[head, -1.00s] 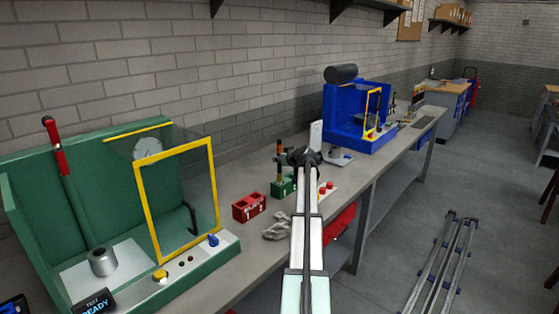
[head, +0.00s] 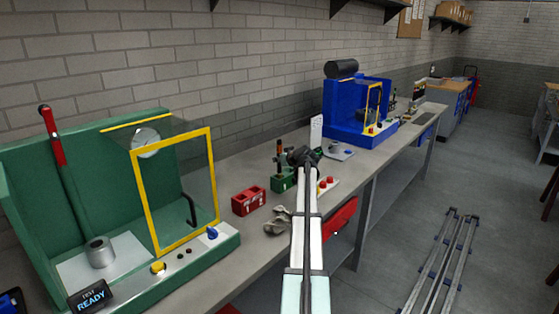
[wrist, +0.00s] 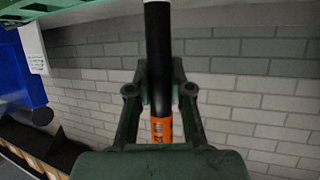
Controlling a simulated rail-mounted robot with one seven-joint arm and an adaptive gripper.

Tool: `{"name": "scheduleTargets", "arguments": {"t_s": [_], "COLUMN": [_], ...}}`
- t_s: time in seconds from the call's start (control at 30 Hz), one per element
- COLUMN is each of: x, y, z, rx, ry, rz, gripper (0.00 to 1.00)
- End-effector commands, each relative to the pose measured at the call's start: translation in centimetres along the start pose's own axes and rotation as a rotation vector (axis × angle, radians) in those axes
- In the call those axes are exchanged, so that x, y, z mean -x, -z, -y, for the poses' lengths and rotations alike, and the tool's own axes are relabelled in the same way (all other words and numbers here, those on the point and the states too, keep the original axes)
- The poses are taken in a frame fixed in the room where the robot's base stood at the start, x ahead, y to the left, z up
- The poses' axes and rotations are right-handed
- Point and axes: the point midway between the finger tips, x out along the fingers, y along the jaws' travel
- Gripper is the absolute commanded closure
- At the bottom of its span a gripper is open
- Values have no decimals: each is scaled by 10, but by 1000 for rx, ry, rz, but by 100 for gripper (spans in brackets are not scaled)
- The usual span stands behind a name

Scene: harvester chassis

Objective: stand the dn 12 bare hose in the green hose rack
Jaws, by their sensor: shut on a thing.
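My gripper (wrist: 160,95) is shut on the DN 12 bare hose (wrist: 158,45), a straight black length with an orange marked band (wrist: 161,129) between the fingers. The hose runs past the fingers to the top edge of the wrist view, where its end is cut off. In the head view my gripper (head: 303,156) is beside the small green hose rack (head: 283,180) on the bench. A black and orange upright piece (head: 279,148) shows over the rack; I cannot tell whether it is the held hose or whether it is seated. My arm hides part of this area.
A red rack (head: 249,201) and grey gloves (head: 277,222) lie nearby on the bench. The green test station (head: 100,190) is left; a blue machine (head: 345,115) stands farther back.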

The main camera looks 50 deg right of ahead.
Motion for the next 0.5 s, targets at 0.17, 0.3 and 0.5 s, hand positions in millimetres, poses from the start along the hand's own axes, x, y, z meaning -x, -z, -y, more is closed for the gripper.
{"name": "scheduleTargets", "arguments": {"t_s": [0.17, 0.3, 0.5], "x": [-3, -4, -6], "y": [-6, -10, -14], "z": [0, 0, 0], "rx": [0, 0, 0], "ry": [0, 0, 0], "rz": [-1, -1, -1], "gripper": [100, 100, 100]}}
